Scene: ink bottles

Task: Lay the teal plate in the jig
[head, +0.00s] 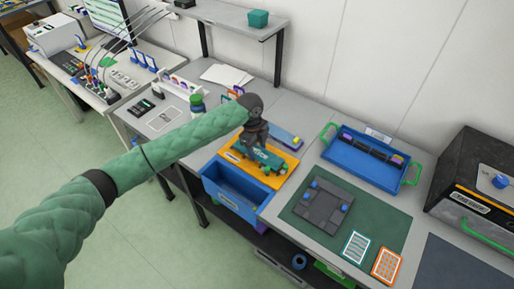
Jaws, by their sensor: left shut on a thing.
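My left gripper (260,146) reaches in from the left and is shut on the teal plate (266,157), just over an orange board (284,176) on the bench. The plate shows pale markings; the gripper hides part of it. I cannot tell whether the plate touches the board. The jig (320,207) is a dark grey block with several blue corner pieces, lying on a green mat to the right. No plate lies in it. My right gripper is not in view.
A blue open bin (231,197) hangs at the bench front beside the board. A blue tray (350,166) with green handles stands behind the mat. A black machine (480,190) stands at right.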

